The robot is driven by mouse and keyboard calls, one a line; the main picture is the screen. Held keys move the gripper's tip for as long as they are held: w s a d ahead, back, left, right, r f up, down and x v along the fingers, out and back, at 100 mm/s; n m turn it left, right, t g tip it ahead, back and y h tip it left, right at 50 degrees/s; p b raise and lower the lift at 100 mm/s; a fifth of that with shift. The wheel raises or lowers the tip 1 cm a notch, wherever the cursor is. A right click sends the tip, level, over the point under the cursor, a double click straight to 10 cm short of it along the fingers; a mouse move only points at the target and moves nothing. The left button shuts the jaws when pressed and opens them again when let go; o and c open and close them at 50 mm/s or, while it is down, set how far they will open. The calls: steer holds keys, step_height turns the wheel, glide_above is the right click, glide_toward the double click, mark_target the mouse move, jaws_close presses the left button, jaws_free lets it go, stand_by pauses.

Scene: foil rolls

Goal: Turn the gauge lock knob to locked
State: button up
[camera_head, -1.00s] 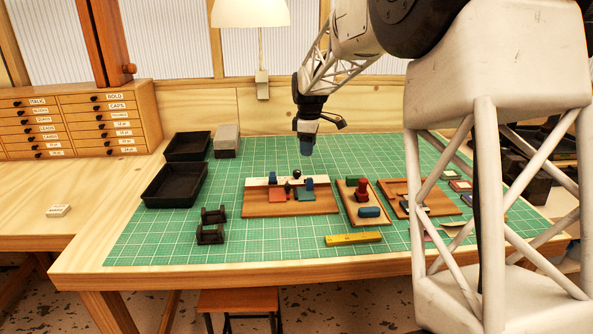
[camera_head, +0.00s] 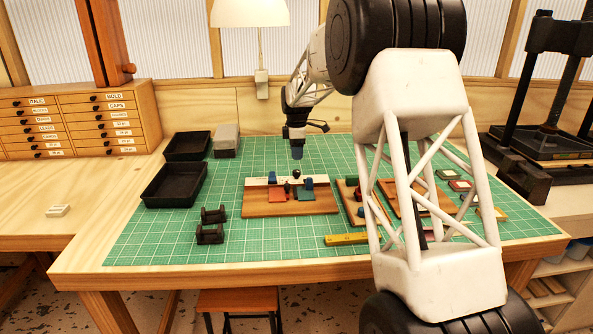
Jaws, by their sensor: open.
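The gauge (camera_head: 255,181) is a white strip along the back of a wooden board (camera_head: 262,208) on the green mat. A small black round knob (camera_head: 297,174) stands at the strip, near its middle. I take it for the lock knob; its lock setting is too small to read. Blue blocks (camera_head: 272,177) sit on the strip, with a red plate (camera_head: 277,196) and a teal plate (camera_head: 304,195) in front. My gripper (camera_head: 297,154) points down just above and behind the knob in the picture, apart from it. It is open and holds nothing visible.
My arm hides part of the boards (camera_head: 349,208) to the right. A yellow bar (camera_head: 342,240) lies in front. Black trays (camera_head: 174,184) and dark stands (camera_head: 210,234) are to the left. The mat (camera_head: 150,232) is clear at front left.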

mark_target(297, 171)
steer(key=shift+f, duration=3.95)
steer(key=shift+c, duration=0.5)
steer(key=c, duration=0.8)
